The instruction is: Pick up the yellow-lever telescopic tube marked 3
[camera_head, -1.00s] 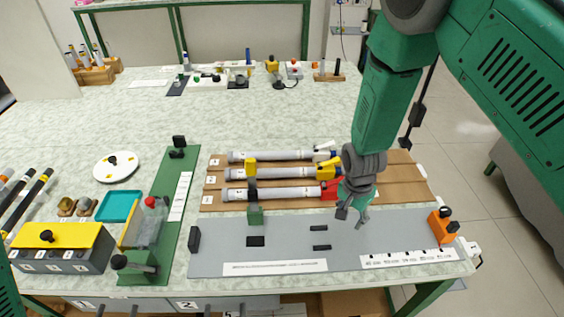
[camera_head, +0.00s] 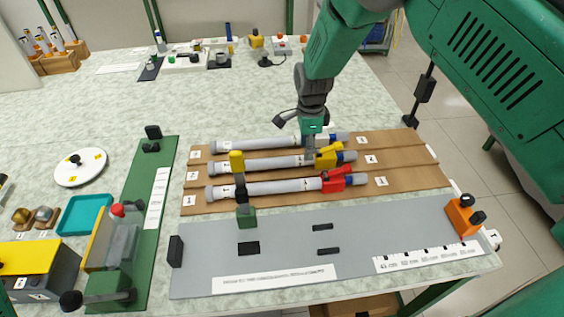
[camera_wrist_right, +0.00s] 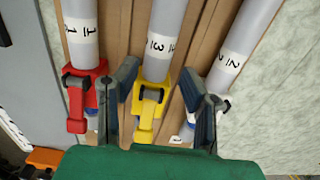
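The grey tube with the yellow lever (camera_head: 267,163) lies in the middle of three tubes on a brown board (camera_head: 408,156). In the wrist view this tube (camera_wrist_right: 170,30) bears the mark 3 and its yellow lever (camera_wrist_right: 148,105) points toward my gripper. My right gripper (camera_head: 311,152) is over the lever end. In the wrist view my right gripper (camera_wrist_right: 159,72) is open, with one finger on each side of the yellow collar. I cannot tell whether they touch it. My left gripper is out of view.
The red-lever tube (camera_head: 265,188), marked 1, lies nearer; the tube marked 2 (camera_head: 246,144) lies farther, close beside my fingers.

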